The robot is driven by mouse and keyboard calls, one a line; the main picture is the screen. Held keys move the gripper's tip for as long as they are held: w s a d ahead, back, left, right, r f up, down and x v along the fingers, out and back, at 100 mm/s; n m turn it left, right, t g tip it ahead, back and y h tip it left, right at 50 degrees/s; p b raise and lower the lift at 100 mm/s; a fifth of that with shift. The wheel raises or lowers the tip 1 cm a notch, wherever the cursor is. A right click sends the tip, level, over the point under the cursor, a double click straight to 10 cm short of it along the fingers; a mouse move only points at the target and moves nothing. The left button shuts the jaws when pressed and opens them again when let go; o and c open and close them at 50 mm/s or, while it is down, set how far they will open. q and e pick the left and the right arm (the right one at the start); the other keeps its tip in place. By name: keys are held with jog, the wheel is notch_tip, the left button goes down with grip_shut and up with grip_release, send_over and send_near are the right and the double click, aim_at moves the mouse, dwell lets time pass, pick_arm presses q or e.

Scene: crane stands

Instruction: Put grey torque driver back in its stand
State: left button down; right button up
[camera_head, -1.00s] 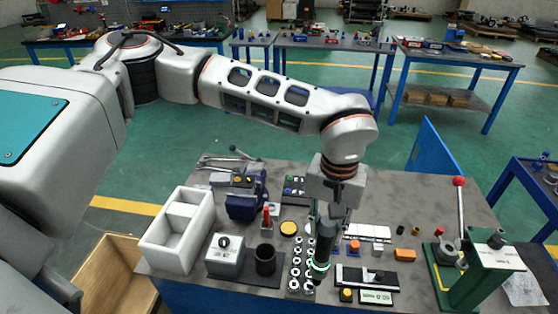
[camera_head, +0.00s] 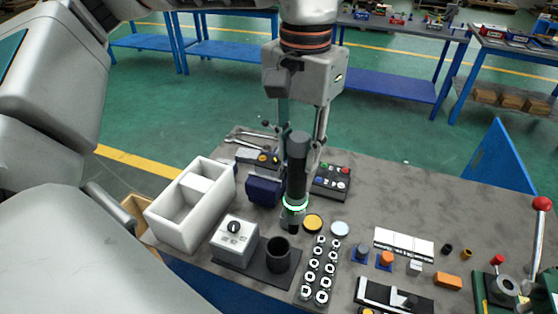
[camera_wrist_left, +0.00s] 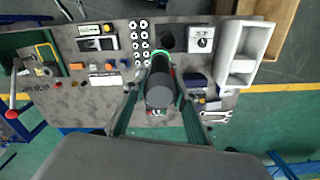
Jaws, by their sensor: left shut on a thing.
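The grey torque driver (camera_head: 297,160) is a dark cylinder with a glowing green ring near its lower end. My left gripper (camera_head: 304,150) is shut on it and holds it nearly upright above the table. Its lower end shows just above and behind the stand in the head view. The stand, a black open cup (camera_head: 278,257), is on a dark plate beside a white box with a knob (camera_head: 235,238). In the left wrist view the driver (camera_wrist_left: 160,85) is between the fingers, and the cup (camera_wrist_left: 167,36) lies beyond it, apart. My right gripper is not in view.
A tray of sockets (camera_head: 319,270) is right of the cup. A white divided bin (camera_head: 191,205) is on the left. A blue vise-like block (camera_head: 264,190) and a button box (camera_head: 331,181) are behind the driver. The table's back right is clear.

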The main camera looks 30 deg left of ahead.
pick_arm(q)
jog(key=s+a, duration=0.1)
jog(key=s+a+b, duration=0.1)
jog(key=shift+s+a+r, duration=0.15)
jog(key=shift+a+r, duration=0.15)
jog(key=shift+r, duration=0.05)
jog(key=shift+r+p, duration=0.1)
jog(key=shift+p, duration=0.2)
notch_tip(320, 180, down, 6)
jog(key=shift+b, duration=1.2)
